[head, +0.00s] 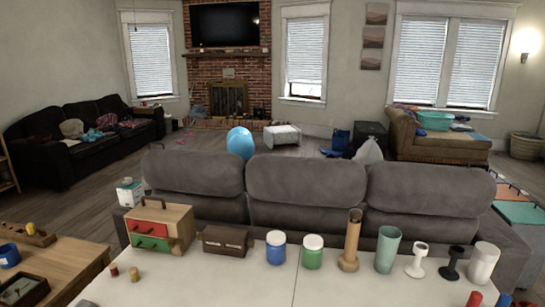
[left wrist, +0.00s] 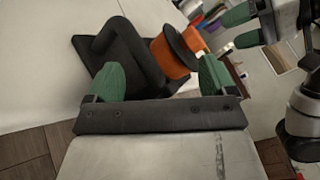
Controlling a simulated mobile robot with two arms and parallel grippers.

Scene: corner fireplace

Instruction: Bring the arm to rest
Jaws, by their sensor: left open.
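The head view shows neither gripper. In the left wrist view my left gripper (left wrist: 158,64) is open, with its two green fingers spread apart. A black angled piece on a flat base (left wrist: 122,42) and an orange part with a black disc (left wrist: 172,57) show beyond and between the fingers. I cannot tell whether the fingers touch them; nothing is clearly gripped. Other green fingers, apparently my right gripper (left wrist: 247,27), show at the upper right beside grey arm links. Whether they are open or shut is unclear.
A white table (head: 205,284) holds a small drawer box (head: 172,216), a brown box (head: 226,241), several jars and cups, and a black goblet-like piece (head: 452,262). A wooden table (head: 72,262) stands at left. A grey sofa (head: 290,185) stands behind.

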